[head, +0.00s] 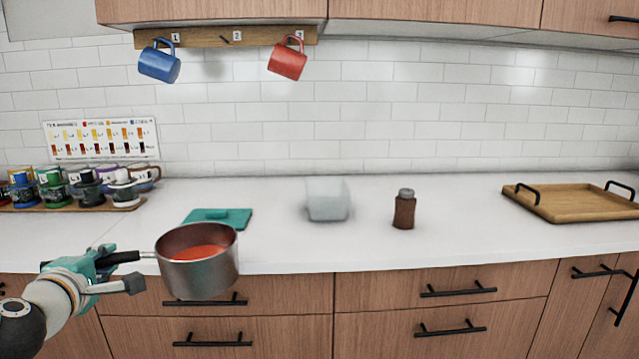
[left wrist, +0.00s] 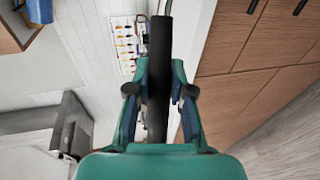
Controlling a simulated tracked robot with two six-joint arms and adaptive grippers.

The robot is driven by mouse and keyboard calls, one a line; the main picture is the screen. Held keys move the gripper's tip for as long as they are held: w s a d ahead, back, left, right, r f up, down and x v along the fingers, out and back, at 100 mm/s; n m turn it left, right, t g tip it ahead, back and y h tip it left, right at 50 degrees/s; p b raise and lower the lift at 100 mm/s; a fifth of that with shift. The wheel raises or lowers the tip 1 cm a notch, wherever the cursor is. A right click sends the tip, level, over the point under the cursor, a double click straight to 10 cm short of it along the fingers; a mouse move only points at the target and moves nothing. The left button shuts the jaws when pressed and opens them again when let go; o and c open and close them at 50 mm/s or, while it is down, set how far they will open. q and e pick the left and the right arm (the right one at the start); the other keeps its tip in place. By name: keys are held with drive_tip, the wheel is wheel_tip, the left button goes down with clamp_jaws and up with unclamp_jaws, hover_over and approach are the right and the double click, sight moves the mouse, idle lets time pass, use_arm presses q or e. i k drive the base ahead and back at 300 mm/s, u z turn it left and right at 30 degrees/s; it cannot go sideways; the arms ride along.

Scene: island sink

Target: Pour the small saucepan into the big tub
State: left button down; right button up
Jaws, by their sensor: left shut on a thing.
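A small steel saucepan (head: 200,278) with red-orange contents is held upright in the air in front of the counter's front edge. My left gripper (head: 112,262) is shut on its black handle; the handle also runs between the fingers in the left wrist view (left wrist: 159,75). A translucent whitish tub (head: 328,203) stands on the counter, to the right of the saucepan and farther back. The inside of the tub is not clear to see. My right gripper is in neither view.
A teal board (head: 235,217) lies behind the saucepan. A brown shaker (head: 404,212) stands right of the tub. A wooden tray (head: 570,203) is at the far right, cups and jars (head: 85,187) at the left. Two mugs hang from a rail (head: 205,38). The counter between is clear.

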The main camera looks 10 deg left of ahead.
sight(329, 198)
drive_tip(key=i, duration=1.25)
drive_tip(key=z, duration=0.1)
